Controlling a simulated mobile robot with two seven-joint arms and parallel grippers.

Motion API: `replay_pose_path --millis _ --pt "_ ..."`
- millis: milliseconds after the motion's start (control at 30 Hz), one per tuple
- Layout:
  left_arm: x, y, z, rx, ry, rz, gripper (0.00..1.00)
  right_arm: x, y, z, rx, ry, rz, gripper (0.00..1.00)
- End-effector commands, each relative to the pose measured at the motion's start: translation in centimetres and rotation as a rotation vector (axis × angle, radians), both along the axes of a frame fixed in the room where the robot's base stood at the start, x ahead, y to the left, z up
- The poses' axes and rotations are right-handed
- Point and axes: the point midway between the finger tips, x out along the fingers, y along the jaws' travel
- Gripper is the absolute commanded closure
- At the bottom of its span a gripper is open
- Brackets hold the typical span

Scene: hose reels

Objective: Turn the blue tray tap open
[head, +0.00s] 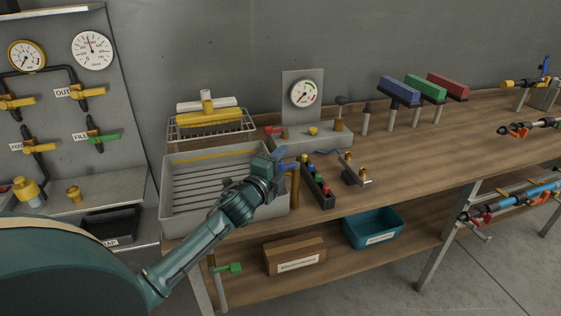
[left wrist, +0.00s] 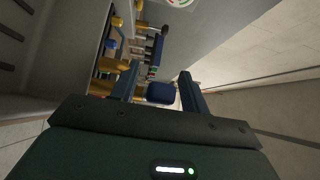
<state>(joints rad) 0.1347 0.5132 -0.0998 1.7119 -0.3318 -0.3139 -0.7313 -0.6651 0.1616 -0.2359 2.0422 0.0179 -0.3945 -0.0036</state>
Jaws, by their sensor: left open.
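The blue tap handle (head: 289,163) is at the right end of the grey tray (head: 180,220), above a brass post (head: 295,186). My left gripper (head: 274,162) is just left of the handle and partly covers the tap. In the left wrist view, my left gripper (left wrist: 159,72) is open, with its two fingers apart. A dark blue block (left wrist: 160,92), which looks like the tap handle, shows between the fingers. I cannot tell whether either finger touches it. My right gripper is not in view.
A black holder with coloured knobs (head: 318,187) and a small crank (head: 354,172) stand close right of the tap. A gauge stand (head: 303,96) and a wire rack (head: 215,124) are behind. The bench (head: 420,150) has free room further right.

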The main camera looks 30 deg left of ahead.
Motion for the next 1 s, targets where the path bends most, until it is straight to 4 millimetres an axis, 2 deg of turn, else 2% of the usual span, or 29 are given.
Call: replay_pose_path --millis 267,800,1000 --pt "0.1 -0.02 -0.05 -0.001 0.001 -0.001 0.55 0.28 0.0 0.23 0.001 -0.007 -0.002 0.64" --pt "0.07 -0.01 -0.06 -0.001 0.001 0.0 0.99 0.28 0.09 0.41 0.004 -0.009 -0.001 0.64" --pt "0.03 -0.09 -0.11 -0.001 0.0 0.013 0.99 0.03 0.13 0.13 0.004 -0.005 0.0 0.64"
